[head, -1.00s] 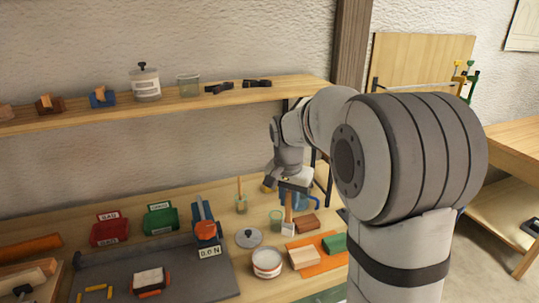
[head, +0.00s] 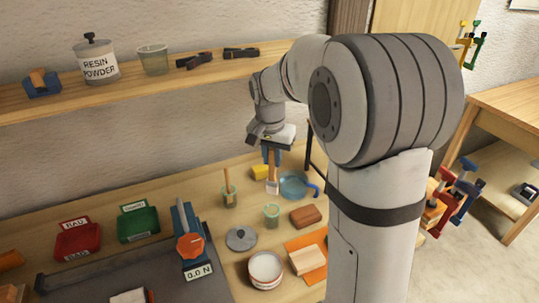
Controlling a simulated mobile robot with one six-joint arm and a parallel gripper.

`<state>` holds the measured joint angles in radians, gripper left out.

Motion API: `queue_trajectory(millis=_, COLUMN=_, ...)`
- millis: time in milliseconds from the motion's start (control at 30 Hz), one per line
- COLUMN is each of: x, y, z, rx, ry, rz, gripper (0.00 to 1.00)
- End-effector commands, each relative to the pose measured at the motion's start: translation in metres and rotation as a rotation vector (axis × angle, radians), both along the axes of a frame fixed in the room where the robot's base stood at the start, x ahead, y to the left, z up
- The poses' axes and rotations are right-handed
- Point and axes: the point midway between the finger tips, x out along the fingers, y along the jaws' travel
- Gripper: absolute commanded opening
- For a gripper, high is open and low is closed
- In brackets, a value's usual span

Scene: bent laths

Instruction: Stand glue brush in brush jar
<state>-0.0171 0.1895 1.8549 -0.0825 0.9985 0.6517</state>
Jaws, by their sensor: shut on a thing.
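The glue brush (head: 272,173), with a wooden handle and a pale lower end, hangs upright below my gripper (head: 271,157). My gripper is shut on the top of its handle. Two small greenish see-through jars stand on the bench in front of it: one jar (head: 230,199) at left with a wooden stick in it, and one jar (head: 271,217) that looks empty. I cannot tell for sure which is the brush jar. The brush is apart from both, behind and above them in the picture. The gripper's finger details are small.
A yellow block (head: 259,172) and a blue round dish (head: 293,187) lie close to the brush. A brown block (head: 305,216), grey lid (head: 240,239) and white tub (head: 266,268) stand nearer. The shelf (head: 190,84) runs behind.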

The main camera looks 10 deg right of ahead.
Motion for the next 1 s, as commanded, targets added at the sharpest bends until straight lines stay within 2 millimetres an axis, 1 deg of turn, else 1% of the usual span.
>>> queue_trajectory(millis=33, x=0.000, y=0.000, z=-0.005, rx=0.000, ry=0.001, rz=0.001, gripper=0.00)
queue_trajectory(millis=1000, x=0.000, y=0.001, z=-0.083, rx=0.000, ry=0.000, rz=0.002, gripper=0.00)
